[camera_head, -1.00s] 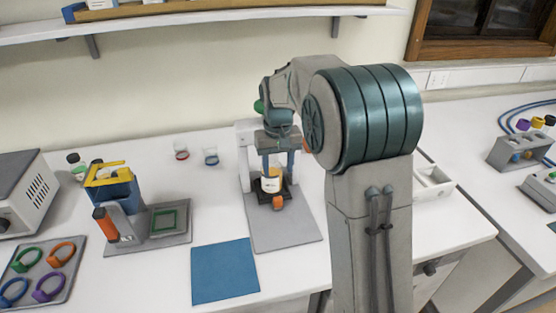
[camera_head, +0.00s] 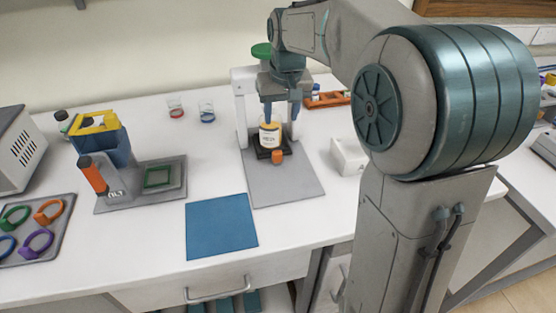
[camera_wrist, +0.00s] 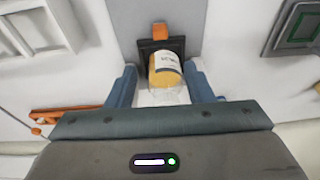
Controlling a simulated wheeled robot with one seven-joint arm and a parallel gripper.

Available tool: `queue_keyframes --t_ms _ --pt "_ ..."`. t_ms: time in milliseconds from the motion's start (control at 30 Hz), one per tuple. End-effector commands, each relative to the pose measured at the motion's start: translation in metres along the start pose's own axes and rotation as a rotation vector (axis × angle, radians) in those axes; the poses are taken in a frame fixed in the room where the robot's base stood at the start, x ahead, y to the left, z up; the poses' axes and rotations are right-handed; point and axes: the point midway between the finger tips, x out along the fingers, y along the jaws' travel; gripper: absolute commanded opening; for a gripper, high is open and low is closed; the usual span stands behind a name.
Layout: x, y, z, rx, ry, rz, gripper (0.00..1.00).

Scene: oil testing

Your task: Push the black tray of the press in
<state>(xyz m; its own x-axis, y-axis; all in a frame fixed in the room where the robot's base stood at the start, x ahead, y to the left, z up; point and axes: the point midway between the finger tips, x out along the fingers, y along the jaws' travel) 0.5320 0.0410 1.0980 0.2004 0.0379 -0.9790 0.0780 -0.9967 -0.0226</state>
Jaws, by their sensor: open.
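The press (camera_head: 239,112) has white posts, a green top knob and a long grey base plate (camera_head: 284,184). Its black tray (camera_head: 262,155) lies on the plate at the front of the posts, with an orange handle (camera_head: 278,157) facing the front edge. A labelled jar with amber contents (camera_head: 270,135) stands upright on the tray. My gripper (camera_head: 281,114) is open and empty just above the jar. In the wrist view, my gripper's (camera_wrist: 161,88) blue fingers are spread to either side of the jar (camera_wrist: 166,72), apart from it. The black tray (camera_wrist: 178,45) and orange handle (camera_wrist: 160,31) show beyond it.
A blue mat (camera_head: 221,228) lies left of the press base. A blue-and-yellow device (camera_head: 105,145) and a tray of coloured rings (camera_head: 62,225) are further left. A white box (camera_head: 348,155) is close on the right.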

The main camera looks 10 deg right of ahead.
Motion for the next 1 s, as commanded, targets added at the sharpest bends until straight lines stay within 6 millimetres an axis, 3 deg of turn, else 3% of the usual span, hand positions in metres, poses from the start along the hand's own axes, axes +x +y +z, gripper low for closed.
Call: queue_keyframes --t_ms 33,233,433,567,1000 --pt "0.013 0.001 0.010 0.001 0.040 0.002 0.47" --pt "0.011 -0.001 0.028 -0.004 0.149 0.014 0.47" --pt "0.008 -0.003 0.034 -0.008 0.188 0.021 0.47" --pt "0.018 -0.003 0.033 -0.009 0.187 0.021 0.47" --pt "0.105 -0.001 0.016 -0.008 0.184 0.021 0.47"
